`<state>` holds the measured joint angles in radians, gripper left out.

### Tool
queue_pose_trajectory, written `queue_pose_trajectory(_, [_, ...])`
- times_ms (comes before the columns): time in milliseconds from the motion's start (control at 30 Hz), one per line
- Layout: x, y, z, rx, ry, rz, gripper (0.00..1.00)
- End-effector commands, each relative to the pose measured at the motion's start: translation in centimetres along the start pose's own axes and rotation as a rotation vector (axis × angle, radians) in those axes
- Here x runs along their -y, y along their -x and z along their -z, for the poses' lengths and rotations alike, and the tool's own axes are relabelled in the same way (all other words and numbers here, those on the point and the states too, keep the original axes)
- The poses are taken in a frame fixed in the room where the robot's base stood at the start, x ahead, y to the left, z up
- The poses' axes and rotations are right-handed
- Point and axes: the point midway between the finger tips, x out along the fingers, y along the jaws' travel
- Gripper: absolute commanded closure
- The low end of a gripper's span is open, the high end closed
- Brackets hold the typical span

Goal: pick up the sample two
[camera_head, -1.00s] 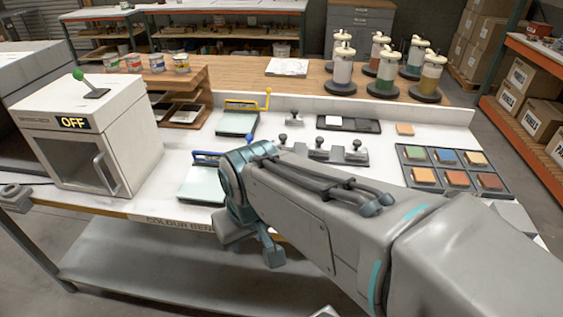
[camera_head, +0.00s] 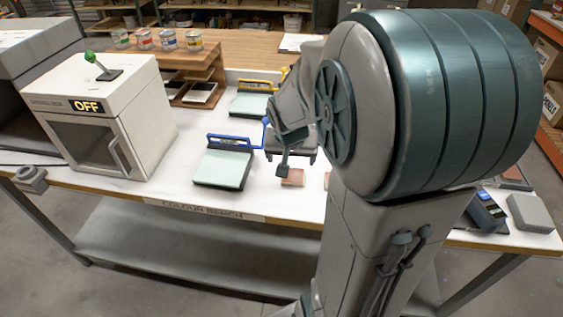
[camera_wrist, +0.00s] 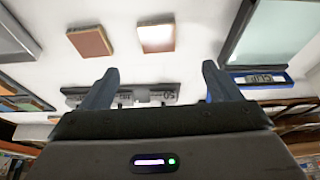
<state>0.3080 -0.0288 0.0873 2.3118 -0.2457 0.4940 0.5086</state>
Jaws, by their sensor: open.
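Two small reddish-brown blocks lie on the white bench; no label shows which is sample two. In the wrist view one block (camera_wrist: 156,38) is ahead between my fingers' lines, its top bright with glare, and the other block (camera_wrist: 90,41) is to its left. In the head view one block (camera_head: 292,177) shows just below my gripper, and a sliver of another (camera_head: 327,180) shows beside my arm. My gripper (camera_wrist: 160,82) is open, with nothing between its fingers. It also shows in the head view (camera_head: 283,168), above the bench and apart from the blocks.
A blue-handled flat device with a pale plate (camera_head: 222,168) stands left of the blocks, and a yellow-handled one (camera_head: 250,104) is behind it. A grey holder with knobs (camera_wrist: 125,95) lies beyond my fingers. A white oven-like box (camera_head: 150,125) reads OFF.

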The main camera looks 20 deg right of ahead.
Motion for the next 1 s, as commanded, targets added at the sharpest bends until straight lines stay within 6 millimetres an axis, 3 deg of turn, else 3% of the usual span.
queue_pose_trajectory(300, [0.0,-5.4,-0.2,0.005,0.005,0.0,0.16])
queue_pose_trajectory(667, [-0.1,-7.7,-0.1,0.004,0.006,0.001,0.16])
queue_pose_trajectory(1000, [-0.4,-11.7,-0.1,0.003,0.005,0.001,0.16])
